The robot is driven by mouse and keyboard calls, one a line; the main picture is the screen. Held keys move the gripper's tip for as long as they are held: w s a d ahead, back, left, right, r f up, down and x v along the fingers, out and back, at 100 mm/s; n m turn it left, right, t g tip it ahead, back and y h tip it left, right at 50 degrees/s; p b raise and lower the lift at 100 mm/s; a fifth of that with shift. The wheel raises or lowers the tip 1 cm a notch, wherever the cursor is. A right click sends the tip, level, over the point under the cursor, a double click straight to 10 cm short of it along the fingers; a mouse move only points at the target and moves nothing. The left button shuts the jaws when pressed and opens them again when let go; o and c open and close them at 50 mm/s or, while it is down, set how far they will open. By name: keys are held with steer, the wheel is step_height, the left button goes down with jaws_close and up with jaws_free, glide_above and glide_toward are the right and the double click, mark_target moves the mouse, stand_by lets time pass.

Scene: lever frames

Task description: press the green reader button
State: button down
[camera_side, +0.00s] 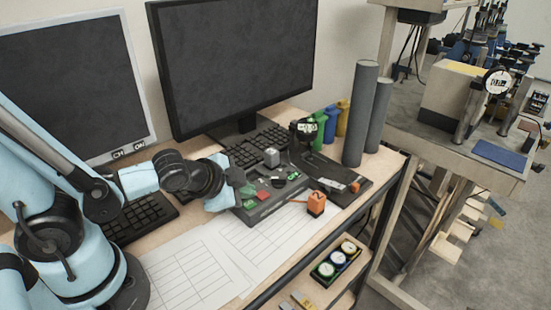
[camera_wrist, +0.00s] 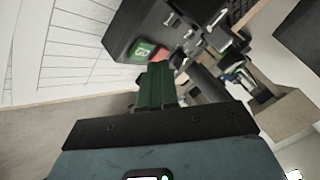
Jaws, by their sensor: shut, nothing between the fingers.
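A dark control box (camera_side: 270,203) stands on the desk with red and green parts on its top. A green button marked "GO" (camera_wrist: 143,50) shows in the wrist view, with a red part (camera_wrist: 161,56) beside it. In the side view one green part (camera_side: 248,190) is at the box's left end, near my gripper, and another (camera_side: 293,176) is toward the right end. I cannot tell which one is the reader button. My gripper (camera_side: 238,183) is shut and empty at the box's left end. In the wrist view its fingertips (camera_wrist: 158,66) are close to the GO button; contact cannot be told.
An orange block (camera_side: 316,203) stands right of the box, near a black device (camera_side: 335,180). Two grey cylinders (camera_side: 361,113) rise behind. A keyboard (camera_side: 256,147) and monitor (camera_side: 235,65) are at the back. Flat paper sheets (camera_side: 205,265) cover the front desk.

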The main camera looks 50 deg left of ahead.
mark_target(244, 205)
steer(key=shift+r, duration=2.5)
steer(key=shift+a+r+n, duration=0.15)
steer(key=shift+a+n, duration=0.15)
steer(key=shift+n, duration=0.3)
steer(key=n, duration=0.2)
steer(key=s+a+r+n+g, duration=0.1)
steer(key=n, duration=0.1)
steer(key=s+r+n+g+h, duration=0.1)
steer(key=n, duration=0.1)
steer(key=shift+a+r+n, duration=0.2)
steer(key=shift+a+n, duration=0.05)
steer(key=shift+n, duration=0.05)
